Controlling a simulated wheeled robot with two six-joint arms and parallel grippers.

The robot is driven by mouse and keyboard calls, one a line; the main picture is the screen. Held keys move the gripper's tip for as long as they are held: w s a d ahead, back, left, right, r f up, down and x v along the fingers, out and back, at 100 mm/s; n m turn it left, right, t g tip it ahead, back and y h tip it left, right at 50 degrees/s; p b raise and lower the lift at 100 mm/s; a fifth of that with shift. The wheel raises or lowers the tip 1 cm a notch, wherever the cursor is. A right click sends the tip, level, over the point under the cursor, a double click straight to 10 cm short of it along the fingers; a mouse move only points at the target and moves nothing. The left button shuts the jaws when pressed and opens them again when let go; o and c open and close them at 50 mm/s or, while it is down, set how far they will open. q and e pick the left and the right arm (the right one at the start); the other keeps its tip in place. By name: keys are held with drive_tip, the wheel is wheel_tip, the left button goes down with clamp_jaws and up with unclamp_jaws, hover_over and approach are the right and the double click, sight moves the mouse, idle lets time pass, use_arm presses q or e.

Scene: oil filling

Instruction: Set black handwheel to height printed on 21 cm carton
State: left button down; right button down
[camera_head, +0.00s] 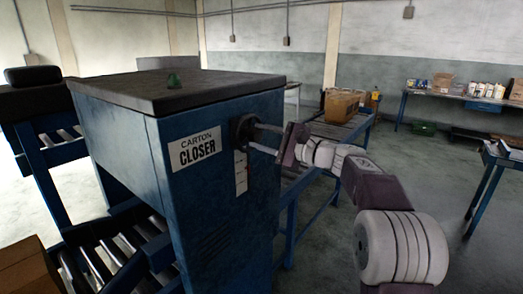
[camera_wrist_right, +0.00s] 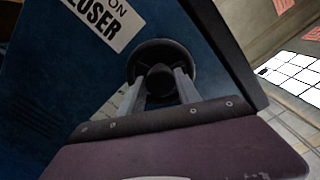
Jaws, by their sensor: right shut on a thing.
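The black handwheel (camera_head: 243,131) is on the side of the blue carton closer (camera_head: 215,190), just right of its "CARTON CLOSER" label. A white scale strip (camera_head: 241,172) is below the wheel; its marks are too small to read. My right gripper (camera_head: 253,137) reaches in from the right, its fingers at the wheel. In the right wrist view the wheel (camera_wrist_right: 163,66) shows its dark hub between the two fingertips (camera_wrist_right: 162,80), which are shut on it. A brown carton (camera_head: 22,268) is partly visible at the lower left; no height print shows on it. My left gripper is not in view.
Another carton (camera_head: 341,105) sits on the roller conveyor (camera_head: 335,129) behind my right arm. Rollers (camera_head: 110,255) run at the lower left. A table with goods (camera_head: 455,97) stands at the back right.

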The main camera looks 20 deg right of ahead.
drive_tip(key=shift+f+n+b, duration=0.1)
drive_tip(key=shift+n+b, duration=0.95)
drive_tip(key=shift+n, duration=0.05)
drive_tip(key=c, duration=0.9)
unclamp_jaws()
drive_tip(key=shift+o, duration=0.2)
drive_tip(key=b+v, duration=0.1)
drive_tip(key=v, duration=0.8)
